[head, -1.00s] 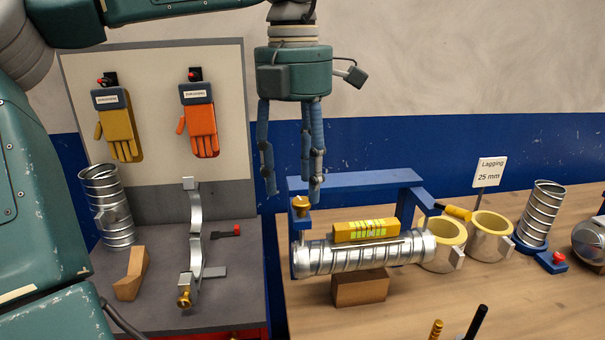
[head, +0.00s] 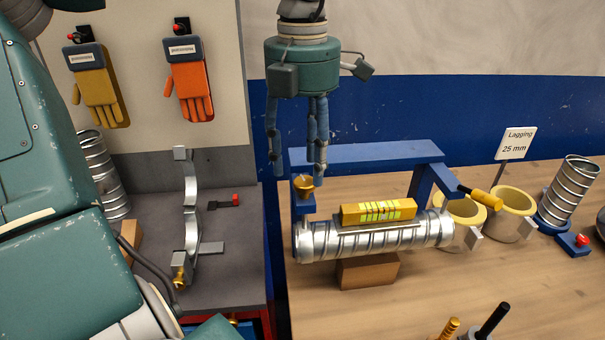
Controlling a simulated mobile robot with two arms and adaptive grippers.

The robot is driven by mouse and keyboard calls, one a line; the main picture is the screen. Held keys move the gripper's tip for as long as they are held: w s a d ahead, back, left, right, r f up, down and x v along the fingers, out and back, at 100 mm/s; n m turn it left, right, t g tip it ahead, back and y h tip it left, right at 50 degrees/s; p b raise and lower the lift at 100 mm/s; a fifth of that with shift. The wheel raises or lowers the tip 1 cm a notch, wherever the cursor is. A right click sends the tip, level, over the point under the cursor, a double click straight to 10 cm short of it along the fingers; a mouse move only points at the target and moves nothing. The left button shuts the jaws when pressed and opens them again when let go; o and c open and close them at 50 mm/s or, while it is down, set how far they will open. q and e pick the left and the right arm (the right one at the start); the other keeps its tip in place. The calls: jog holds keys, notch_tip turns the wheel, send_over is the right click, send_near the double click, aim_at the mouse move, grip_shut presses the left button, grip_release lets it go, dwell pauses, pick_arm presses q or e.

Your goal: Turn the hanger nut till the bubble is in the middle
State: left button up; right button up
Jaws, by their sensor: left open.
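The spiral duct (head: 345,243) is a ribbed silver pipe lying in front of a blue frame (head: 360,153). A yellow spirit level (head: 349,219) with a bright green vial sits on top of it; the bubble is too small to place. The brass hanger nut (head: 303,186) is at the frame's left end, above the duct's left end. My left gripper (head: 299,174) points down, open, its blue fingers on either side of the nut in the picture. I cannot tell whether they touch it. My right gripper is not in view.
A wooden block (head: 368,271) is under the duct. Two yellow-lined lagging shells (head: 513,206), a small duct piece (head: 570,190) and a sign (head: 515,143) are at right. A grey board with gloves (head: 189,85) and a curved metal bracket (head: 191,205) are at left. The front wooden tabletop is mostly clear.

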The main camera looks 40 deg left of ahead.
aim_at(303, 182)
pick_arm(q)
notch_tip(303, 182, down, 3)
jog(key=shift+r, duration=0.15)
jog(key=shift+f, duration=0.7)
jog(key=shift+w, duration=0.15)
jog(key=c, duration=1.2)
jog(key=shift+o, duration=0.2)
